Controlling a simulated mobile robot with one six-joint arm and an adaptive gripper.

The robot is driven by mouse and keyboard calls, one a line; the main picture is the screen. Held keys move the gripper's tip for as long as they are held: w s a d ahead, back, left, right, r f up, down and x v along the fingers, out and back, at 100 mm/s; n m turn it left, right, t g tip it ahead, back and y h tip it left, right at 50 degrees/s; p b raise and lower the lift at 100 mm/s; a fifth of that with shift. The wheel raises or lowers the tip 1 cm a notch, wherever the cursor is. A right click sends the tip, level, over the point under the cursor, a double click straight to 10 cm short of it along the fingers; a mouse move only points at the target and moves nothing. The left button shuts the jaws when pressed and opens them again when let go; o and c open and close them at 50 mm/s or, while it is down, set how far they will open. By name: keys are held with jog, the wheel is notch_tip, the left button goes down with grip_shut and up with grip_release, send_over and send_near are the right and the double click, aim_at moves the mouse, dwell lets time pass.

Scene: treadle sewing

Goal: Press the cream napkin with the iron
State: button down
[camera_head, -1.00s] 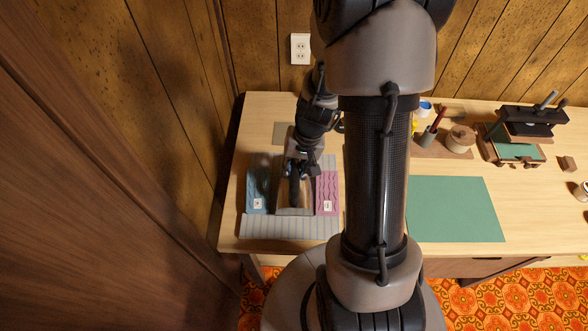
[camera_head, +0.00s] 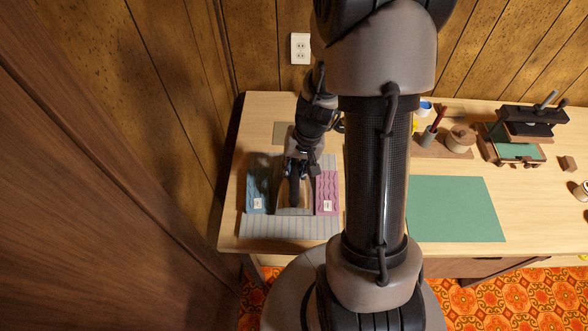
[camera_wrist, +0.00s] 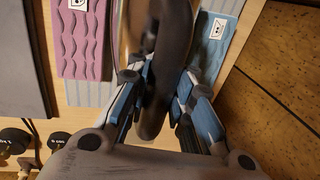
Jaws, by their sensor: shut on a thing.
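My gripper (camera_head: 296,172) is shut on the dark handle of the iron (camera_head: 295,209). In the wrist view my gripper's fingers (camera_wrist: 158,88) close on both sides of that handle (camera_wrist: 172,38). The iron is over the striped grey pad (camera_head: 290,229), between a blue wavy-patterned cloth (camera_head: 257,184) on the left and a pink one (camera_head: 327,191) on the right. I cannot make out the cream napkin; the iron and gripper cover the pad's middle. Whether the iron touches what is below it I cannot tell.
A green mat (camera_head: 455,210) lies right of my arm on the wooden table (camera_head: 232,232). Behind it are a pen cup (camera_head: 428,137), a round wooden pot (camera_head: 460,138) and a black-topped device (camera_head: 530,121). A wooden panel stands close on the left.

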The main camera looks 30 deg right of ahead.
dwell(0.4)
notch_tip(320, 180, up, 8)
jog(key=p, duration=0.6)
jog(key=shift+w, duration=0.1)
jog(key=shift+d+f, duration=0.1)
jog(key=shift+d, duration=0.05)
dwell(0.5)
